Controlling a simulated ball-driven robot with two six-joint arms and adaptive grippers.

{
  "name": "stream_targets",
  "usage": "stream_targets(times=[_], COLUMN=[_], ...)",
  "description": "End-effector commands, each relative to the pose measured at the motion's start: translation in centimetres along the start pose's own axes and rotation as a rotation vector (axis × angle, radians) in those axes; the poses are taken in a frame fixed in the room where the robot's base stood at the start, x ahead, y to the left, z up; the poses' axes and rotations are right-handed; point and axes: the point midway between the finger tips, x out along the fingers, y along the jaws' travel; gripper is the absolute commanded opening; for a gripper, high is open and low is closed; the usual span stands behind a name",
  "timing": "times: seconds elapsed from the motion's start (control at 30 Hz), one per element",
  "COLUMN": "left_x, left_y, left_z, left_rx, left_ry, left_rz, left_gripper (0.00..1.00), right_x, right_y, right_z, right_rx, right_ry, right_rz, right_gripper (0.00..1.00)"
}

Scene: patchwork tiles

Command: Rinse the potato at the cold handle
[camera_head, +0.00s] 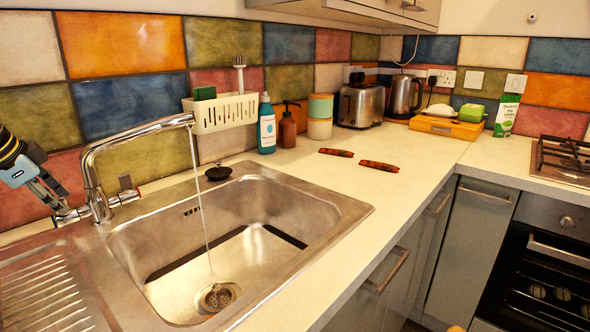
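The steel tap (92,180) stands behind the sink, and a thin stream of water (200,190) falls from its spout into the basin (150,240). My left gripper (58,203) reaches in from the left edge, its fingertips at the tap's left handle (72,215). I cannot tell whether the fingers are closed on that handle. The right handle (126,195) is free. No potato can be made out for certain; a small tan thing (455,328) is cut off by the bottom edge and too little shows to name it. My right gripper is out of view.
A black plug (218,173) lies on the sink's back rim. A cream caddy (222,113), blue bottle (267,125), brown bottle (288,130) and toaster (361,106) line the wall. Two reddish-brown pieces (378,166) lie on the counter. The counter's front is clear.

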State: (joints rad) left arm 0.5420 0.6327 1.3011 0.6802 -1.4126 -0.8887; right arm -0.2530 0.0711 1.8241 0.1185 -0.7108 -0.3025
Motion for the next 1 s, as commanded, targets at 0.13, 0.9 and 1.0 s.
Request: stream_targets(times=[0.13, 0.9, 1.0], left_x=[1.3, 1.7, 1.7], left_y=[0.0, 0.1, 0.1], left_z=[0.0, 0.1, 0.1], left_rx=[-0.001, -0.001, -0.002], left_ry=[-0.001, -0.002, -0.003], left_rz=[0.0, 0.003, 0.005], left_gripper=[0.3, 0.0, 0.0], right_x=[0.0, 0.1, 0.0], right_y=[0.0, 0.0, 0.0], right_z=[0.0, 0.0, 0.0], right_rx=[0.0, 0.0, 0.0], right_ry=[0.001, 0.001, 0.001], right_rz=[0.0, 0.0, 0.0], right_gripper=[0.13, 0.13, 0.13])
